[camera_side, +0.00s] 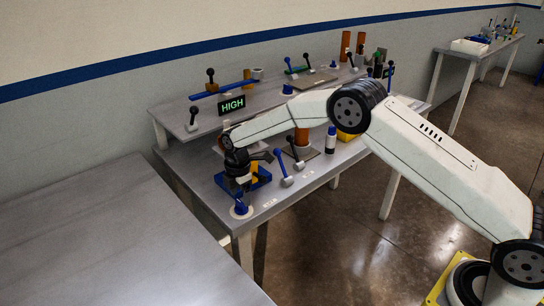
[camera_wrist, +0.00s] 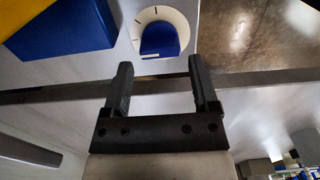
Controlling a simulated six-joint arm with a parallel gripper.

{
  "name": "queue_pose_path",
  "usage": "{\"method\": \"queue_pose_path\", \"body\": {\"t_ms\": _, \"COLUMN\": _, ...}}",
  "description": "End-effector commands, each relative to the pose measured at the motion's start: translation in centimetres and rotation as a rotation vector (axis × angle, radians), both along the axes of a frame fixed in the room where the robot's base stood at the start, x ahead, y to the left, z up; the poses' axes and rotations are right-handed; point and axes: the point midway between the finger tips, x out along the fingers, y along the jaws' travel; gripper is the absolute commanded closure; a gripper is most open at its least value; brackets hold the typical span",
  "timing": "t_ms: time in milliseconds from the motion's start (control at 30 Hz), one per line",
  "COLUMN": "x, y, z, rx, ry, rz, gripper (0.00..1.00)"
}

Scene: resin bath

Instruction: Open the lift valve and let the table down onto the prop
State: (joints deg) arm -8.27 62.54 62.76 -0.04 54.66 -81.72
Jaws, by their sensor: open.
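A blue knob (camera_side: 241,208) sits on a round white dial at the front left corner of the grey bench. In the wrist view the blue knob (camera_wrist: 160,38) lies on the white dial (camera_wrist: 178,17) with dark tick marks, just beyond my fingertips. My gripper (camera_side: 242,187) is above the knob; it is open in the wrist view (camera_wrist: 160,65), with nothing between its fingers. A sign (camera_side: 231,104) reads HIGH in green. A blue block with a yellow part (camera_side: 262,177) stands beside the gripper, partly hidden by it. I cannot tell which things are the lift table and the prop.
A blue-handled lever (camera_side: 284,170) and a black-handled lever (camera_side: 294,152) stand right of the gripper. The raised back shelf (camera_side: 180,121) holds more levers and orange cylinders. The left table (camera_side: 100,235) is bare.

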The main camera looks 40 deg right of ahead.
Motion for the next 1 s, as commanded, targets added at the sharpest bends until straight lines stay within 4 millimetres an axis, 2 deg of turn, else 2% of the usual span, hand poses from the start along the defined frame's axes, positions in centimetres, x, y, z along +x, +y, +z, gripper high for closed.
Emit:
{"method": "queue_pose_path", "body": {"t_ms": 100, "x": 0.0, "y": 0.0, "z": -1.6, "rx": 0.0, "ry": 0.0, "rz": 0.0, "gripper": 0.24}}
{"method": "queue_pose_path", "body": {"t_ms": 300, "x": 0.0, "y": 0.0, "z": -3.3, "rx": 0.0, "ry": -0.002, "rz": -0.001, "gripper": 0.24}}
{"method": "queue_pose_path", "body": {"t_ms": 700, "x": 0.0, "y": 0.0, "z": -3.9, "rx": 0.0, "ry": -0.003, "rz": -0.001, "gripper": 0.24}}
{"method": "queue_pose_path", "body": {"t_ms": 933, "x": 0.0, "y": 0.0, "z": -3.9, "rx": 0.0, "ry": -0.003, "rz": -0.001, "gripper": 0.97}}
{"method": "queue_pose_path", "body": {"t_ms": 1000, "x": 0.0, "y": 0.0, "z": -3.9, "rx": 0.0, "ry": -0.003, "rz": -0.001, "gripper": 0.97}}
